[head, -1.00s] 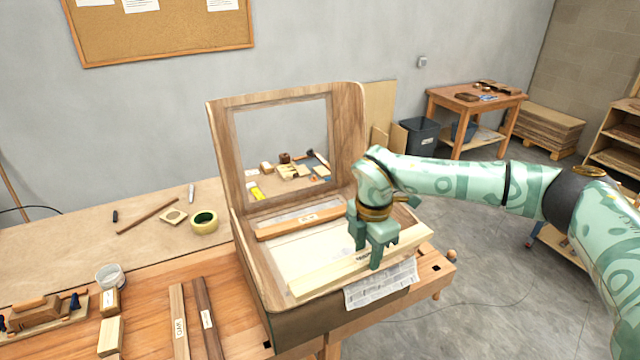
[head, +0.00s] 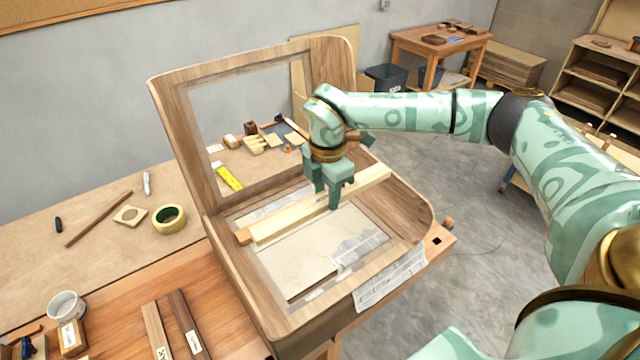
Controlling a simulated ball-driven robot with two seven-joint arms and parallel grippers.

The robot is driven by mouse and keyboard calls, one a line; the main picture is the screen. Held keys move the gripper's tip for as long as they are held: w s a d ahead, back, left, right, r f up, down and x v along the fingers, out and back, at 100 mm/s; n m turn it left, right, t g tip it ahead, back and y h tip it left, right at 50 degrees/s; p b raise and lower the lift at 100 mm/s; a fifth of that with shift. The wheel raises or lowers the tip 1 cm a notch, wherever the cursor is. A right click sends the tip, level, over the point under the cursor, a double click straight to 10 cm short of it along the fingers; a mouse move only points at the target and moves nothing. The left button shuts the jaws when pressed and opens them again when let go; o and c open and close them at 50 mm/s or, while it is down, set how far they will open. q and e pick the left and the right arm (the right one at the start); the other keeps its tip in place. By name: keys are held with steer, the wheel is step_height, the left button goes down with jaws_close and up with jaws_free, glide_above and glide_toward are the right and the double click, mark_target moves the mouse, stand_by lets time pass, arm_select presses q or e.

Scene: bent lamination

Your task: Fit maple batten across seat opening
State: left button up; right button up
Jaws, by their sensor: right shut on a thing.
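My right gripper (head: 331,200) is shut on a long pale batten (head: 283,222), the maple one by its colour. The batten lies lengthwise along the back part of the seat opening (head: 300,260), from the left rim to the right rim. I cannot tell whether it rests on the rims or hovers just above. The bent wooden seat shell (head: 410,200) has an upright back with a window. My left gripper is not in view.
Newspaper (head: 362,246) shows through the front of the opening, and another sheet (head: 390,281) hangs over the front edge. An oak-coloured batten (head: 155,325) and a dark batten (head: 183,318) lie on the bench at left. A tape roll (head: 169,219) and a cup (head: 66,305) stand further left.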

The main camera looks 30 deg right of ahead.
step_height(320, 180, down, 2)
steer(key=shift+a+f+b, duration=0.1)
steer(key=shift+f+b, duration=0.15)
steer(key=shift+b, duration=0.5)
step_height(320, 180, down, 4)
steer(key=b, duration=0.7)
glide_above(324, 246)
step_height(324, 246, down, 6)
steer(key=shift+f, duration=0.1)
steer(key=shift+f+b, duration=0.7)
steer(key=shift+f, duration=0.3)
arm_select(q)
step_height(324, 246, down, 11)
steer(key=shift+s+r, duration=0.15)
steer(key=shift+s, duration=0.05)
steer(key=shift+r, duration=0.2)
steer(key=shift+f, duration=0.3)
arm_select(e)
steer(key=shift+f, duration=0.6)
